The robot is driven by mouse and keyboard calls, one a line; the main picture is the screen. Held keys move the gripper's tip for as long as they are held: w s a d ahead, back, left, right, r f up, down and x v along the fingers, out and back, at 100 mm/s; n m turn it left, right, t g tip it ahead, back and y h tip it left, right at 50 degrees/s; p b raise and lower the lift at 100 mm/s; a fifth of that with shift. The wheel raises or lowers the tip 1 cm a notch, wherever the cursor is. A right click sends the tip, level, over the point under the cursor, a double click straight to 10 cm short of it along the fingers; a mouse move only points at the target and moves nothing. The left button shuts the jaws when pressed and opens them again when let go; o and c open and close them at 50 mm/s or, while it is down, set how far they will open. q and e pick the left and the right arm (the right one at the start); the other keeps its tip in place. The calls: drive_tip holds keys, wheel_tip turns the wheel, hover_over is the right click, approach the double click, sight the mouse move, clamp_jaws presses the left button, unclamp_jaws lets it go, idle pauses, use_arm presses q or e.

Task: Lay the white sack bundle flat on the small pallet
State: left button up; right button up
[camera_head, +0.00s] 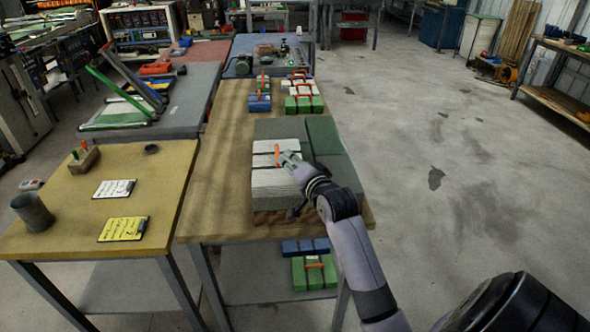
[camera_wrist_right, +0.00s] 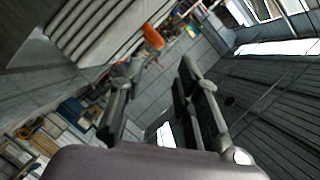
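A white sack bundle (camera_head: 264,146) with an orange strap (camera_head: 277,155) lies on top of the stack on the small pallet (camera_head: 270,217), at its left side. Its layered white edge (camera_wrist_right: 95,25) and the orange strap (camera_wrist_right: 152,37) also show in the wrist view. More white layers (camera_head: 268,184) are at the near left, and grey-green bundles (camera_head: 325,135) fill the right side. My right gripper (camera_head: 287,157) is just right of the strap, over the stack. In the wrist view its two fingers (camera_wrist_right: 158,105) stand apart with nothing between them. My left gripper is not in view.
The wooden table (camera_head: 222,150) carries green and blue bundles (camera_head: 303,98) at the back. A lower shelf holds more bundles (camera_head: 313,272). A yellow table (camera_head: 65,225) with a grey cup (camera_head: 32,213) and cards stands at left. The floor at right is open.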

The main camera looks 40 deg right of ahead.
drive_tip(key=shift+v, duration=1)
